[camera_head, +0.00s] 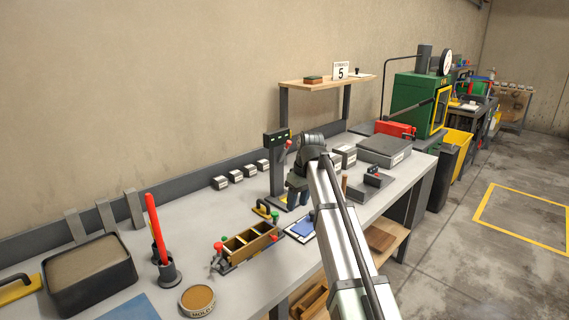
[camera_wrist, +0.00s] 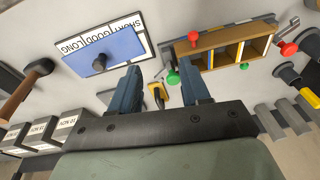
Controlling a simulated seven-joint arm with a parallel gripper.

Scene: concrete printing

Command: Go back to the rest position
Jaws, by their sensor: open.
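My gripper (camera_wrist: 160,88) is open and empty above the bench, its two dark fingers apart. In the head view my gripper (camera_head: 297,188) is partly hidden by my arm, beside a grey stand with a dark display head (camera_head: 277,137). The wrist view shows bare bench and a small yellow-and-black handled tool (camera_wrist: 157,96) between the fingers. A blue plate (camera_wrist: 103,54) on a white card marked SHORT, GOOD, LONG lies to the left. A wooden compartment mould (camera_wrist: 232,47) with red and green knobs lies to the right. I see no contact with either.
The grey bench (camera_head: 185,226) holds a tray of grey-brown material (camera_head: 90,268), a red rod in a holder (camera_head: 158,235), a round tin (camera_head: 197,300) and several labelled blocks (camera_head: 236,176). A shelf (camera_head: 325,82) stands behind. Open floor (camera_head: 470,265) lies to the right.

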